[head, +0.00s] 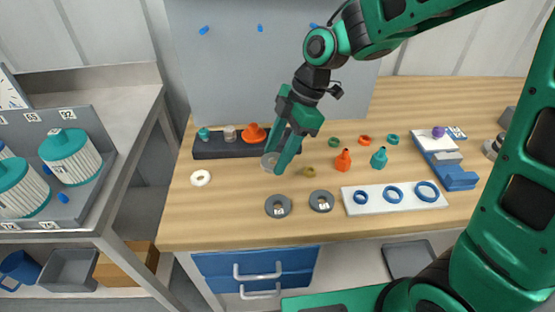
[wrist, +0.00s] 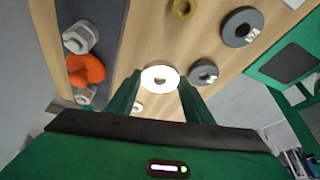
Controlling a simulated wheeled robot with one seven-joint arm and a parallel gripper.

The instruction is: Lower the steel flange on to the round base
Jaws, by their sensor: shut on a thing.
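My gripper (head: 276,163) is low over the left-middle of the wooden table, shut on a pale, shiny ring that looks like the steel flange (head: 268,161). Two dark grey round discs with centre holes and small white labels lie in front: a left disc (head: 278,206) and a right disc (head: 321,201). Either may be the round base; I cannot tell which. The flange is apart from both.
A dark rail (head: 222,150) with teal, steel and orange fittings stands behind my gripper. A white ring (head: 200,178) lies left. A brass nut (head: 308,171), orange and teal bottles and a white board (head: 395,199) with blue rings are right. The front left of the table is clear.

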